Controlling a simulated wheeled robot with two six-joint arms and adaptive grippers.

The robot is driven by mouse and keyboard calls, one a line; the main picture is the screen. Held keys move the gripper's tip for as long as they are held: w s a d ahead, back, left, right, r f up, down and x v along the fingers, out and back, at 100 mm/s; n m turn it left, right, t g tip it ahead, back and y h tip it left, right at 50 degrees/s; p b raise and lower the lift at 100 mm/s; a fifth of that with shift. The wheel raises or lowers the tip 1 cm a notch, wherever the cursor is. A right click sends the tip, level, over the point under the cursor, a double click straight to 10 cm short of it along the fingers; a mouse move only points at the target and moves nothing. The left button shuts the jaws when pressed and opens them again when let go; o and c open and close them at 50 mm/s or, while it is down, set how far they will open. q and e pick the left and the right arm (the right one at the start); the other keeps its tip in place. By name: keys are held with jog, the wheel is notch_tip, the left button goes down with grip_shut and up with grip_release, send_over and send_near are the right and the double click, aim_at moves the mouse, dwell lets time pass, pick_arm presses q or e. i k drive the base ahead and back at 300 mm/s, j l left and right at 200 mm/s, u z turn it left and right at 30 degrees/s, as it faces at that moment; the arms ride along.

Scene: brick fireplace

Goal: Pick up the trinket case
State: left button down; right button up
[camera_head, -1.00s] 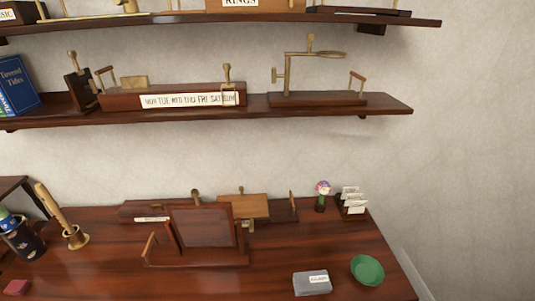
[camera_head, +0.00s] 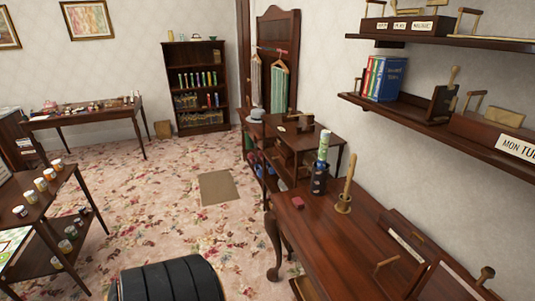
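I cannot surely tell any thing in view as the trinket case. A small red block-like thing (camera_head: 298,202) lies on the wooden desk (camera_head: 325,235) at the lower right. Beside it stand a dark cup (camera_head: 319,181) with rolled items and a brass holder (camera_head: 343,205) with an upright wooden handle. The grey box with a white label seen earlier is out of view now. Neither of my grippers is in view.
A long table (camera_head: 85,113) with many small items stands at the back left. A bookcase (camera_head: 197,85) stands at the back. A side table (camera_head: 35,205) with jars is at the left. Wall shelves (camera_head: 450,130) hang at the right. Open carpet (camera_head: 170,205) lies between.

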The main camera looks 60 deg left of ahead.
aim_at(298, 202)
jog(key=u, duration=1.55)
jog(key=i+j+z, duration=0.25)
jog(key=i+j, duration=0.15)
jog(key=j, duration=0.25)
jog(key=i+j+z, duration=0.1)
jog(key=j, duration=0.2)
jog(key=i+j+z, duration=0.15)
jog(key=j, duration=0.2)
jog(key=i+j+z, duration=0.1)
jog(key=j, duration=0.3)
jog(key=i+j+z, duration=0.1)
jog(key=i+j, duration=0.15)
jog(key=j, duration=0.15)
jog(key=i+j+z, duration=0.15)
jog(key=j, duration=0.2)
